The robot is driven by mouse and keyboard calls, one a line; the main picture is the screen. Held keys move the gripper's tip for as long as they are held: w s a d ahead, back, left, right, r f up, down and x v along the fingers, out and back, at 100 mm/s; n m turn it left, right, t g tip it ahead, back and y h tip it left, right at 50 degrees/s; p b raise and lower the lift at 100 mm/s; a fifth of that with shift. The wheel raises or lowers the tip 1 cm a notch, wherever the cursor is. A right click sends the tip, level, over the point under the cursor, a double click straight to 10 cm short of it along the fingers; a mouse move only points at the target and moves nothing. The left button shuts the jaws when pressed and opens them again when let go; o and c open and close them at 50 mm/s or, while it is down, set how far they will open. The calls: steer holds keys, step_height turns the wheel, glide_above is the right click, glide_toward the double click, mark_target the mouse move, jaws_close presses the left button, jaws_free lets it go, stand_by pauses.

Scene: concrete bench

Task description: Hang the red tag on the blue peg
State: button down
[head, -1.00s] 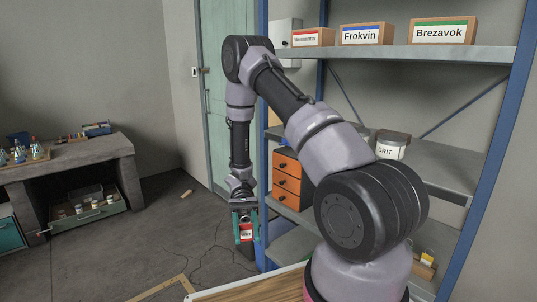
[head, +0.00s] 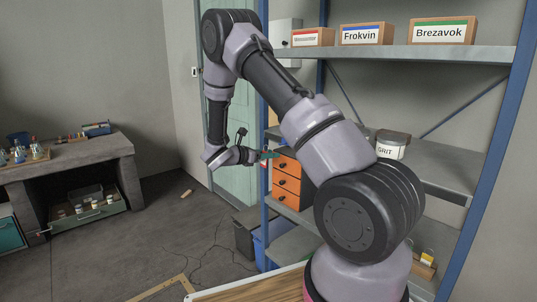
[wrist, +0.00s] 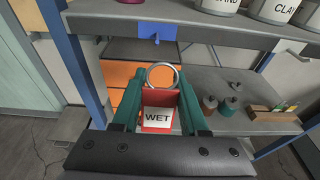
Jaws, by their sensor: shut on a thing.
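The red tag (wrist: 158,121) carries a white label reading "WET" and has a metal ring (wrist: 162,65) at its top. My gripper (wrist: 160,88) has green fingers and is shut on the tag, with the ring standing clear beyond the fingertips. The blue peg (wrist: 156,31) is on a blue plate on the shelf's front edge. In the wrist view the ring shows below the peg, apart from it. In the head view my gripper (head: 269,155) is at the shelf's left post, with a bit of the red tag (head: 263,163) showing. The peg cannot be made out there.
The blue shelf post (wrist: 75,70) stands close left of my gripper. Orange drawers (head: 287,180) sit on the shelf beyond. Small bottles (wrist: 228,106) and a wooden rack (wrist: 272,118) stand on the lower shelf. Bins (head: 266,240) are on the floor below. The floor at left is open.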

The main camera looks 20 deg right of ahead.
steer(key=x, duration=0.9)
steer(key=shift+w+d+r, duration=0.35)
steer(key=shift+w, duration=0.2)
stand_by(0.6)
stand_by(0.5)
steer(key=shift+c, duration=1.8)
jaws_free()
